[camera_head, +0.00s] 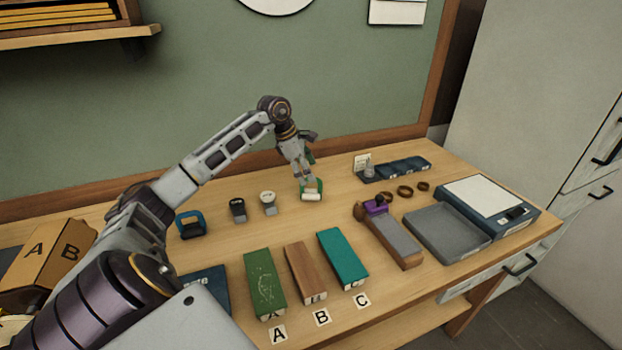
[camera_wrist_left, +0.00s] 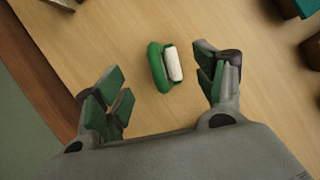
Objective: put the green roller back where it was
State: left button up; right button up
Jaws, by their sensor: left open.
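The green roller (camera_head: 312,192) has a green frame and a white roll. It lies on the wooden bench, to the right of two small cups. In the left wrist view the green roller (camera_wrist_left: 158,68) lies between my spread fingers, a little ahead of their tips. My left gripper (camera_head: 301,178) is open and empty, just above and behind the roller in the head view. The fingers of my left gripper (camera_wrist_left: 165,86) do not appear to touch it. My right gripper is not in view.
A dark cup (camera_head: 238,210), a pale-topped cup (camera_head: 268,203) and a blue-framed item (camera_head: 190,224) stand left of the roller. Green (camera_head: 264,284), brown (camera_head: 305,272) and teal (camera_head: 342,258) blocks lie in front. A grey tray (camera_head: 447,235) is right. Bench around the roller is clear.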

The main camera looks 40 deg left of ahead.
pick_arm(q)
jog(key=v, duration=0.3)
jog(key=shift+r, duration=0.1)
dwell(0.7)
